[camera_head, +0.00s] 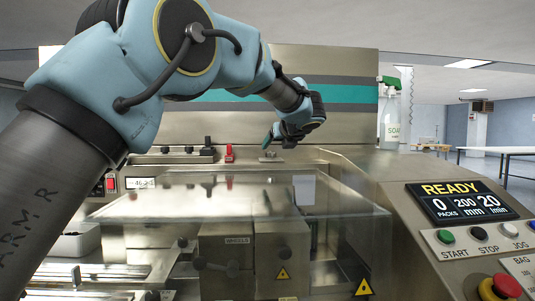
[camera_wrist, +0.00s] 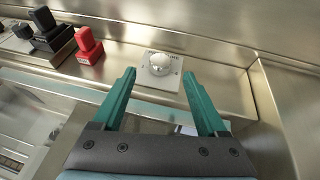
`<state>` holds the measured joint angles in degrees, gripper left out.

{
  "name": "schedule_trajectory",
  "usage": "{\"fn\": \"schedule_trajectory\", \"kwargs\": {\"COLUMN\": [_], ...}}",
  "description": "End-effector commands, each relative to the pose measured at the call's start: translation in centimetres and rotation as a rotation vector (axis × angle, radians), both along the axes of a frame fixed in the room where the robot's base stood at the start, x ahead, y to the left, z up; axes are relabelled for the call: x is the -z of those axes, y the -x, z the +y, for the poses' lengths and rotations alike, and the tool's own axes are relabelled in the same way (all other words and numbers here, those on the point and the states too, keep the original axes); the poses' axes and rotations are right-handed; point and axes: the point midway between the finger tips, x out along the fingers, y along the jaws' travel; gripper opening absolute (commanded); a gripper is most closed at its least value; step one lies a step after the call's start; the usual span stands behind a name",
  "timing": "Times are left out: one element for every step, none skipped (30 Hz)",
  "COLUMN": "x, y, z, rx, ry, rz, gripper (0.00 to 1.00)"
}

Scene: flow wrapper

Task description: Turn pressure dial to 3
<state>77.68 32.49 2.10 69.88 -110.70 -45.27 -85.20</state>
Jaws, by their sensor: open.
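The pressure dial (camera_wrist: 158,64) is a round silver knob on a small pale plate, set on the steel ledge. In the wrist view it lies just beyond the gap between my two fingers, and its markings are too small to read. My gripper (camera_wrist: 159,92) has two teal fingers, spread apart with nothing between them. In the head view my gripper (camera_head: 268,140) hangs over the ledge at the back of the machine, close above the dial (camera_head: 269,156). The fingers do not appear to touch the dial.
A red switch (camera_wrist: 88,46) and a black switch block (camera_wrist: 50,36) stand left of the dial. A clear cover (camera_head: 240,205) lies in front of the ledge. A control panel (camera_head: 462,202) reading READY is at right.

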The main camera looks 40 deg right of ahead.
Motion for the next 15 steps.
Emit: {"fn": "schedule_trajectory", "kwargs": {"x": [0.2, 0.4, 0.7, 1.0, 1.2, 1.4, 1.6, 1.8, 2.1, 2.2, 2.3, 2.6, 2.7, 2.7, 2.9], "y": [-0.9, -1.4, -2.1, -2.5, -3.0, -3.5, -3.9, -4.3, -4.8, -5.1, -5.4, -5.7, -6.0, -6.1, -6.3], "z": [-0.5, -0.7, -1.1, -1.3, -1.6, -1.9, -2.2, -2.4, -2.7, -2.9, -3.0, -3.2, -3.3, -3.4, -3.5], "rx": [-0.001, -0.001, -0.002, -0.002, -0.001, -0.001, -0.001, 0.000, 0.000, 0.000, 0.000, 0.000, 0.000, 0.000, 0.001], "ry": [-0.003, -0.002, -0.003, -0.004, -0.002, -0.003, -0.003, -0.002, -0.003, -0.002, -0.002, -0.003, -0.001, -0.001, 0.000], "rz": [0.000, 0.001, 0.001, 0.000, 0.001, 0.000, 0.000, -0.001, -0.001, 0.000, 0.000, 0.001, 0.000, 0.000, 0.000], "gripper": [0.75, 0.75, 0.75, 0.75, 0.75, 0.75, 0.75, 0.75, 0.75, 0.75, 0.75, 0.75, 0.75, 0.75, 0.75]}}
